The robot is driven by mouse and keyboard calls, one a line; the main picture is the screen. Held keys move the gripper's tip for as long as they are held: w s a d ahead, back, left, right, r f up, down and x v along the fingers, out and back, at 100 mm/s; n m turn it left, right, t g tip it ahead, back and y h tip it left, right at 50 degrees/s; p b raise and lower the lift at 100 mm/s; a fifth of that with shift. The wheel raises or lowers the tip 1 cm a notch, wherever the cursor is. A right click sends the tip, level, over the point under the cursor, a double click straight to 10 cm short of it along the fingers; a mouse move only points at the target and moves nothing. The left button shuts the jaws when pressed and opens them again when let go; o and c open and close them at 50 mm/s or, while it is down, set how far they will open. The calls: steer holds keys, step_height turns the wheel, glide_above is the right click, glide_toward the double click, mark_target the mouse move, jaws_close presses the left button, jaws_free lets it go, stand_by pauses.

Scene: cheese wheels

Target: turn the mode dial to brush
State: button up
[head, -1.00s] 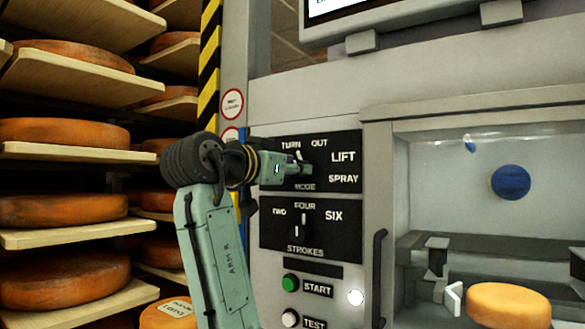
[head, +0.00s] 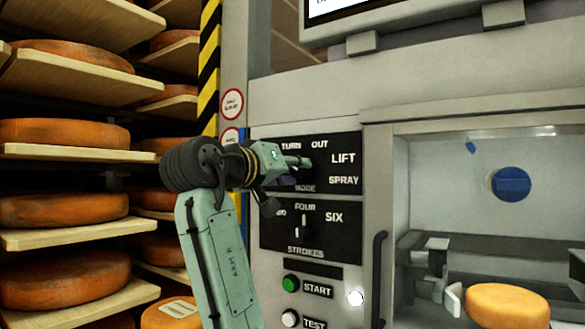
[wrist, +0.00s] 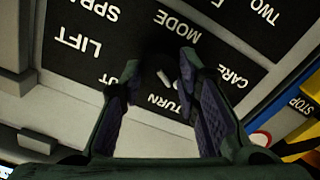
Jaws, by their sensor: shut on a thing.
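The mode dial (wrist: 153,66) is a dark knob on a black panel marked MODE, with labels TURN, OUT, LIFT and SPRAY. A CARE label shows in the wrist view, where the panel appears rotated; I see no brush label. My gripper (wrist: 161,66) has one finger on each side of the dial and is shut on it. In the head view my gripper (head: 300,163) reaches the panel from the left and covers the dial and the panel's left part. A pale mark shows between the fingers, but which label it points to is unclear.
Below is a STROKES dial (head: 303,226) with TWO, FOUR and SIX. A green START button (head: 290,284), a white TEST button (head: 290,318) and a dark vertical handle (head: 379,278) sit lower. A windowed chamber holds a cheese wheel (head: 508,304). Cheese shelves (head: 75,153) stand left.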

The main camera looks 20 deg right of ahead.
steer(key=shift+n, duration=0.7)
steer(key=o, duration=1.1)
steer(key=shift+o, duration=0.2)
steer(key=v, duration=1.2)
